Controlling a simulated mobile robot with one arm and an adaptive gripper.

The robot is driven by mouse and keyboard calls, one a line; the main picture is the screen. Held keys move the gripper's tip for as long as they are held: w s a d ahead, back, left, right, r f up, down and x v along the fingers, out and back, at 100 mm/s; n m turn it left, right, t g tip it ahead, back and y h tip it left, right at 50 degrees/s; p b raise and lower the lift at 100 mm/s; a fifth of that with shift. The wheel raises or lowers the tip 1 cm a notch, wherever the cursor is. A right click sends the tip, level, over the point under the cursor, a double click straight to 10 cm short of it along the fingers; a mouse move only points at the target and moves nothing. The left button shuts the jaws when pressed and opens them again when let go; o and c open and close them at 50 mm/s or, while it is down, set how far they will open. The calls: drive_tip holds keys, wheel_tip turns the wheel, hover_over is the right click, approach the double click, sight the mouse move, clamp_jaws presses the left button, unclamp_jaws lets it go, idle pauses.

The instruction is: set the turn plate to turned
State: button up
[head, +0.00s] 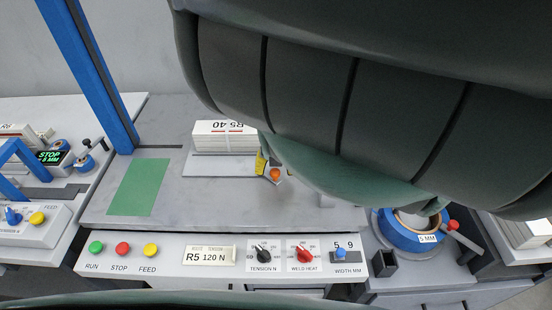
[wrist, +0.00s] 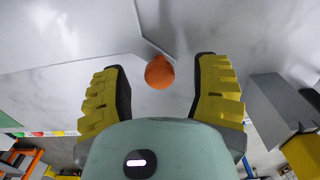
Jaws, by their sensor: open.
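A white bundle of papers marked R5 40 (head: 222,136) sits on a flat grey plate (head: 205,167) on the machine's bench, which I take to be the turn plate. An orange round knob (head: 275,175) is at the right of the plate; how it joins the plate is hidden. My gripper (wrist: 161,78) is open. Its two yellow fingers stand either side of the orange knob (wrist: 159,72) in the wrist view, with gaps on both sides. In the head view, only a bit of yellow finger shows and my arm hides the rest.
A green mat (head: 138,187) lies left on the bench (head: 180,208). A blue post (head: 92,75) rises at the back left. Front controls include a tension dial (head: 262,250) and a red weld heat dial (head: 304,252). A blue strap reel (head: 405,235) stands at right.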

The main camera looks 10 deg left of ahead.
drive_tip(key=r, duration=0.4)
drive_tip(key=shift+d+r, duration=0.2)
drive_tip(key=shift+w+a+r, duration=0.1)
drive_tip(key=shift+r, duration=1)
